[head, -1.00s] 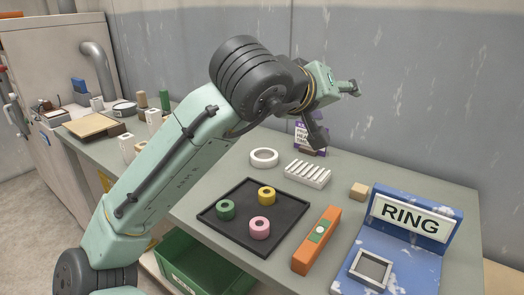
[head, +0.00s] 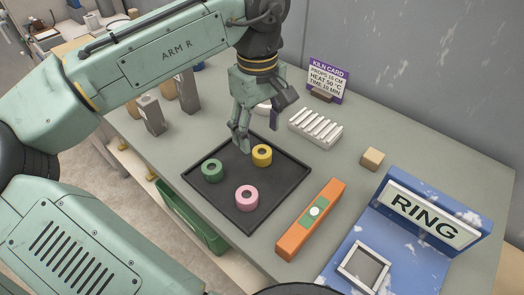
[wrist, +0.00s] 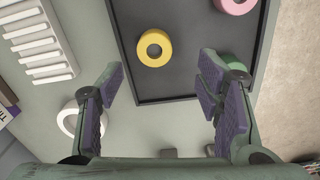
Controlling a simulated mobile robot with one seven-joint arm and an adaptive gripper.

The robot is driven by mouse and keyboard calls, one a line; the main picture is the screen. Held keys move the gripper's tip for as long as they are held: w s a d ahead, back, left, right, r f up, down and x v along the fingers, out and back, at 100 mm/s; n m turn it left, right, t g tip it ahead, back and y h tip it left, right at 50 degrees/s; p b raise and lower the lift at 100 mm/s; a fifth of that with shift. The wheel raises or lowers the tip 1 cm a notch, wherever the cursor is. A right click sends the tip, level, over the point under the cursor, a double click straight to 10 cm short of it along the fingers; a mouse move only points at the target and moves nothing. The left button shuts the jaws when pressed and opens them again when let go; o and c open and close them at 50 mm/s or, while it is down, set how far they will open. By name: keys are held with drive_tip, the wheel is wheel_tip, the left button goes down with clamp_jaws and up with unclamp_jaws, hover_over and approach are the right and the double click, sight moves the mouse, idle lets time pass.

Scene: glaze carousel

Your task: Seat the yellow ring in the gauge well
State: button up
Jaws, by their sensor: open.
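The yellow ring (head: 262,155) lies flat on the black tray, near its back corner. It also shows in the wrist view (wrist: 154,48), ahead of the fingers and apart from them. My gripper (head: 258,133) is open and empty, pointing down above the tray's back edge, close to the yellow ring. Its two padded fingers (wrist: 160,82) stand wide apart in the wrist view. The blue stand with the RING sign (head: 421,213) is at the right. A white-framed square well (head: 365,268) sits in its base, and I see nothing in it.
The black tray (head: 246,223) also holds a green ring (head: 212,171) and a pink ring (head: 247,198). An orange level (head: 310,219) lies between tray and stand. A white slotted rack (head: 316,128), a wooden block (head: 372,159) and the kiln card (head: 328,80) stand behind.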

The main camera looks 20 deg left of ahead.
sight(262, 151)
drive_tip(key=shift+w+d+f+p, duration=0.1)
drive_tip(key=shift+d+f+p, duration=0.2)
drive_tip(key=shift+f, duration=1.2)
drive_tip(key=shift+w+d+f+p, duration=0.1)
drive_tip(key=shift+f+p, duration=0.3)
drive_tip(key=shift+f, duration=1.05)
drive_tip(key=c, duration=1.2)
